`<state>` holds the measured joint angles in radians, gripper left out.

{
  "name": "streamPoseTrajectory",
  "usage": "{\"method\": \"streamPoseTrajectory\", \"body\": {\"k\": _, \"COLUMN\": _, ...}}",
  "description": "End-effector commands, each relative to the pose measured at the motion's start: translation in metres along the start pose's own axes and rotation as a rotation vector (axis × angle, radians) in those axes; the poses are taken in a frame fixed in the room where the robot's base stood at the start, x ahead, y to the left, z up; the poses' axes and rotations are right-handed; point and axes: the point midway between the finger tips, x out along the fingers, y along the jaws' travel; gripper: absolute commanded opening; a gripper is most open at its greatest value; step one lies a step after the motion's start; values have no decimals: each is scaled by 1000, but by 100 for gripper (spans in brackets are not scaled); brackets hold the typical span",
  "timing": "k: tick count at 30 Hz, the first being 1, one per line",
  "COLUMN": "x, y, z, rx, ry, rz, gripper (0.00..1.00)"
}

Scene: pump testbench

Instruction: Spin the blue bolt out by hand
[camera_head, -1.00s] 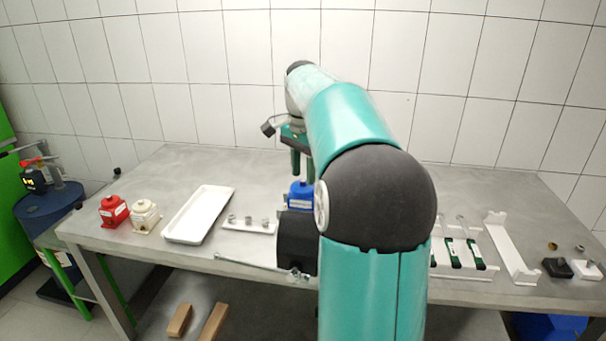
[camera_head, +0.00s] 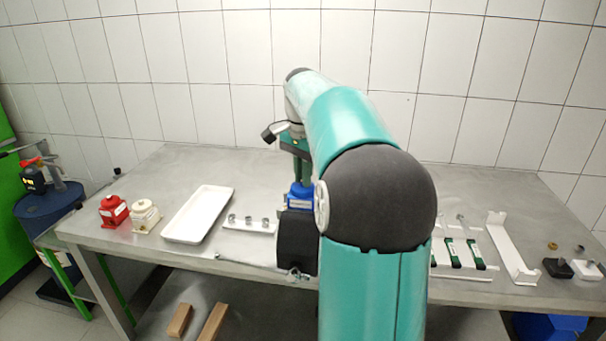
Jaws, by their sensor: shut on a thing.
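The blue pump block (camera_head: 300,197) with a white label stands on the grey table, partly hidden behind my arm. My gripper (camera_head: 301,178) points down over it, its green fingers reaching to the top of the blue block. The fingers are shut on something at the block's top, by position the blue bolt. The bolt itself is hidden by the fingers, and I cannot tell how far it sticks out.
A red block (camera_head: 113,211) and a cream block (camera_head: 145,216) stand at the left, beside a white tray (camera_head: 198,214). A white holder (camera_head: 249,225) carries several small metal parts. Green-handled tools (camera_head: 464,245) lie at the right, near a white bracket (camera_head: 510,248).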

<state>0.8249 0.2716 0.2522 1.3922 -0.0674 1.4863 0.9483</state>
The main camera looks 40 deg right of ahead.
Motion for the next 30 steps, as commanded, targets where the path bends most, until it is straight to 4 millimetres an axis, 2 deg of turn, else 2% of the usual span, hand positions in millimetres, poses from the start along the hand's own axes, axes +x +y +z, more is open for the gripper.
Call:
{"method": "streamPoseTrajectory", "body": {"k": 11, "x": 0, "y": -1, "z": 1, "rx": -224, "ry": 0, "rz": -1, "gripper": 0}}
{"method": "streamPoseTrajectory", "body": {"k": 30, "x": -1, "y": -1, "z": 1, "rx": -828, "ry": 0, "rz": -1, "gripper": 0}}
